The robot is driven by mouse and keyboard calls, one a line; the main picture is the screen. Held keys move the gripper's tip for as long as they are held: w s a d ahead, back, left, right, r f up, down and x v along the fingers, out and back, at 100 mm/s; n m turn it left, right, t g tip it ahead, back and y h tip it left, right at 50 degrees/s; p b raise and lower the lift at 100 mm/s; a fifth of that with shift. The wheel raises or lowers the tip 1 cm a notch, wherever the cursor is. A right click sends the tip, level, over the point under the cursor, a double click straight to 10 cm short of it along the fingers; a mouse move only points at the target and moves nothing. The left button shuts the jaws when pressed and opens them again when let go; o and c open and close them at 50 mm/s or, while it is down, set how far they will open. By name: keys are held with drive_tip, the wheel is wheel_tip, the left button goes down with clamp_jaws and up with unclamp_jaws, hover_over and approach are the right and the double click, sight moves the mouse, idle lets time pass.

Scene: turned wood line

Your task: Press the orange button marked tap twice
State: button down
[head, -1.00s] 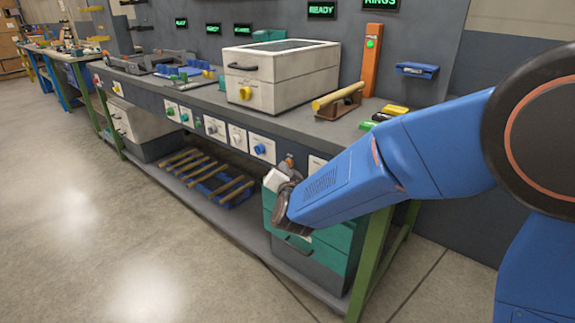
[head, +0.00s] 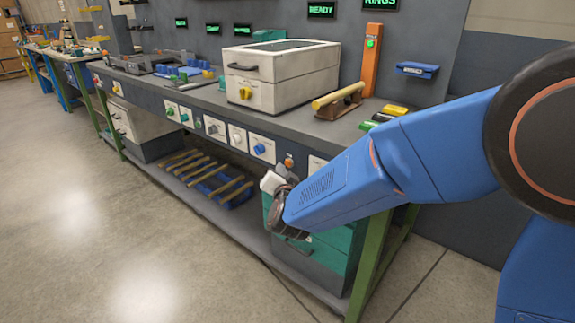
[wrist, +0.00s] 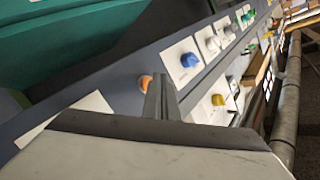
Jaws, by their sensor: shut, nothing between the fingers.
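The orange button (head: 289,162) is on the dark front panel of the bench, right of the blue knob. It also shows in the wrist view (wrist: 145,83), partly covered by my fingers. My gripper (head: 268,181) is in front of the panel, just below and left of the button in the head view. In the wrist view my fingers (wrist: 160,92) are shut together and empty, with their tips close beside the button. I cannot tell whether they touch it. No "tap" label is readable.
A blue knob (wrist: 189,60) on a white plate sits beside the button, with several other knobs further along. A white box with a yellow knob (head: 245,93) stands on the bench. Teal drawers (head: 330,246) are below the panel. Open floor lies left.

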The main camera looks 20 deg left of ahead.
drive_tip(key=shift+s+a, duration=0.3)
drive_tip(key=shift+s, duration=0.45)
drive_tip(key=shift+s+a, duration=0.35)
drive_tip(key=shift+s, duration=0.45)
drive_tip(key=shift+s+a, duration=0.3)
drive_tip(key=shift+s, duration=0.45)
